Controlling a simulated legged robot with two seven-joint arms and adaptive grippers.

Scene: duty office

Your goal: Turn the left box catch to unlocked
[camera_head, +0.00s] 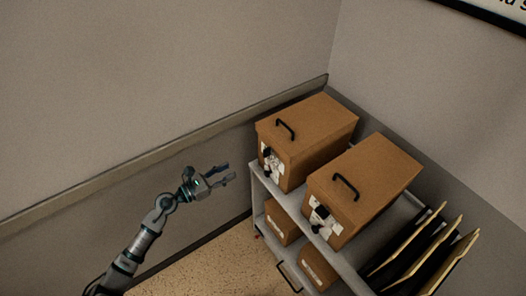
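Two brown boxes stand on top of a grey shelf unit. The left box (312,135) has a black handle on its lid and a white label plate with a small dark catch (267,152) on its front. Whether that catch is turned to locked or unlocked is too small to tell. My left gripper (227,174) is left of the left box's front, apart from it, with its fingers spread and pointing right. Nothing is between them. My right gripper is not in view.
The right box (378,180) has a similar dark catch (321,211). The grey shelf unit (257,187) holds smaller brown boxes below. Upright folders (440,252) stand at the lower right. A wall rail (150,158) runs behind my arm. Open floor lies in front.

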